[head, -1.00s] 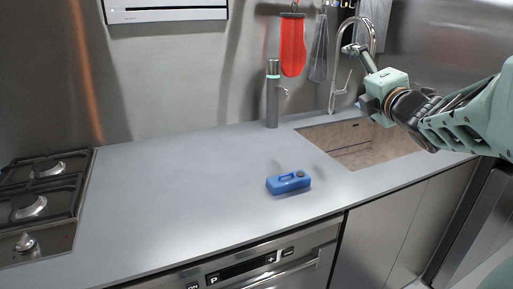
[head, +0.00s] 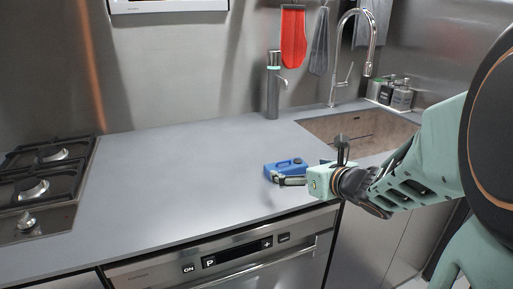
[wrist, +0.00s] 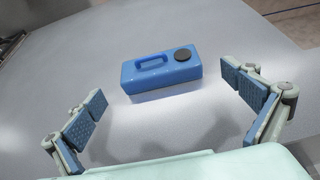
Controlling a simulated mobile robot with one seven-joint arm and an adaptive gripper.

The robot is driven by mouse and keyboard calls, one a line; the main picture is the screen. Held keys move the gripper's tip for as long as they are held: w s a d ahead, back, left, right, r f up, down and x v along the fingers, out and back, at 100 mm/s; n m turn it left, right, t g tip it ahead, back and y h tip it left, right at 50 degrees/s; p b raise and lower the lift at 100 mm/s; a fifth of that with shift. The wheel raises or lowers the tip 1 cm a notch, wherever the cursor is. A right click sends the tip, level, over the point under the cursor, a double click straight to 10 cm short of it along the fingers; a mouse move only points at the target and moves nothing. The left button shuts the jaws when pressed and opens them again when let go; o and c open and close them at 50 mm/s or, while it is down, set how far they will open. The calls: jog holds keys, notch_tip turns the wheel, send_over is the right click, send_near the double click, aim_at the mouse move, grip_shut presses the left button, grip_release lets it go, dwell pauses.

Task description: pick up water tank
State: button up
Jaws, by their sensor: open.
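The water tank (head: 287,165) is a small blue jug lying on the grey counter, in front of the sink. In the wrist view the tank (wrist: 160,72) shows whole, with a moulded handle at its left and a dark round cap at its right. My gripper (wrist: 170,112) is open, its two blue-padded fingers spread wide on either side of the picture. The tank lies beyond the fingertips, roughly centred between them, and nothing is held. In the head view my gripper (head: 290,181) is low over the counter at the tank's near side and partly hides it.
The sink (head: 350,132) with its tall tap (head: 372,45) is behind and right. A grey cylinder dispenser (head: 273,90) stands at the back. The gas hob (head: 45,180) is at far left. The counter's left and middle (head: 170,180) are clear.

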aim_at(287, 165)
jog(key=shift+b+x, duration=0.35)
jog(key=shift+x, duration=3.25)
jog(key=shift+r, duration=0.1)
jog(key=c, duration=1)
jog(key=shift+r, duration=0.1)
jog(key=shift+c, duration=0.2)
